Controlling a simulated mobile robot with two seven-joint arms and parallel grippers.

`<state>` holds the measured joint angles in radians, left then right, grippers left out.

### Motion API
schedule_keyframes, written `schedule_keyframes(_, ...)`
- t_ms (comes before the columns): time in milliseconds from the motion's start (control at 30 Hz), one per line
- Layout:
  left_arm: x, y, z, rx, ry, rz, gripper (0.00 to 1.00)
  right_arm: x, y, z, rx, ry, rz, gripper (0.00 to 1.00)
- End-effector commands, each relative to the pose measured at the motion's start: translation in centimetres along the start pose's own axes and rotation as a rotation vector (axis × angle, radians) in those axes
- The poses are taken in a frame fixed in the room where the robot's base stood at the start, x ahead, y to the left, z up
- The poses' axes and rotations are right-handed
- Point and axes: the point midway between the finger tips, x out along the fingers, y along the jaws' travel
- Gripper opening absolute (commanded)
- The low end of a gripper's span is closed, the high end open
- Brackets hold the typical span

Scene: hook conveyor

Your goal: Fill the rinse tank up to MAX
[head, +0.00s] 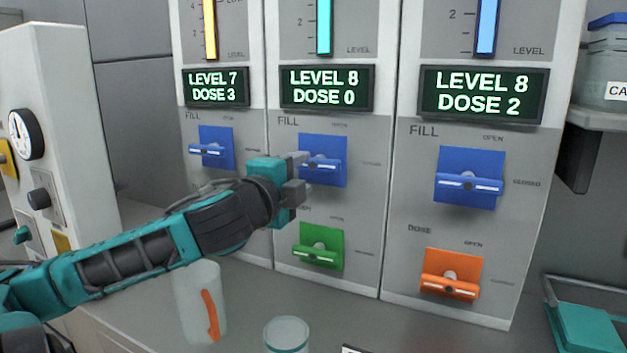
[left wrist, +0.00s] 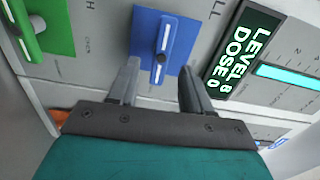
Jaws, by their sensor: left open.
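Three dispenser columns stand side by side, each with a blue FILL lever. The tank names are out of view, so I cannot tell which is the rinse tank. My left gripper (head: 299,173) is open at the middle blue FILL lever (head: 325,165). In the left wrist view the lever (left wrist: 164,50) lies ahead, between the spread fingers (left wrist: 160,80); contact is not clear. The MAX mark is not in view. My right gripper is not in view.
A green lever (head: 318,254) sits below the middle FILL lever. The right column has another blue lever (head: 468,183) and an orange DOSE lever (head: 450,280). A pitcher with an orange handle (head: 211,315) and a clear cup (head: 287,338) stand on the counter below.

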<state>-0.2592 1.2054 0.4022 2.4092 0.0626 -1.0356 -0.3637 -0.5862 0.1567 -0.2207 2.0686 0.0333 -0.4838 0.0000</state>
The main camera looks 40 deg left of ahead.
Motion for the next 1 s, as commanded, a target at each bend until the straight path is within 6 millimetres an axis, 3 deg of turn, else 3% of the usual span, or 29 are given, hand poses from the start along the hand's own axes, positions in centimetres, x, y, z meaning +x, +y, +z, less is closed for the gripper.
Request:
schedule_keyframes(100,1.7,-0.3,0.0,0.007,0.000,-0.005,0.49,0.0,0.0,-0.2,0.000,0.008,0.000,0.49)
schedule_keyframes(367,4.0,-0.3,0.2,0.007,-0.005,-0.006,0.49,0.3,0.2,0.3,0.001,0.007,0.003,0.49)
schedule_keyframes(1000,6.3,-0.3,0.1,0.000,-0.002,-0.004,0.49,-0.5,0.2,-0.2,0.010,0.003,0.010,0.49)
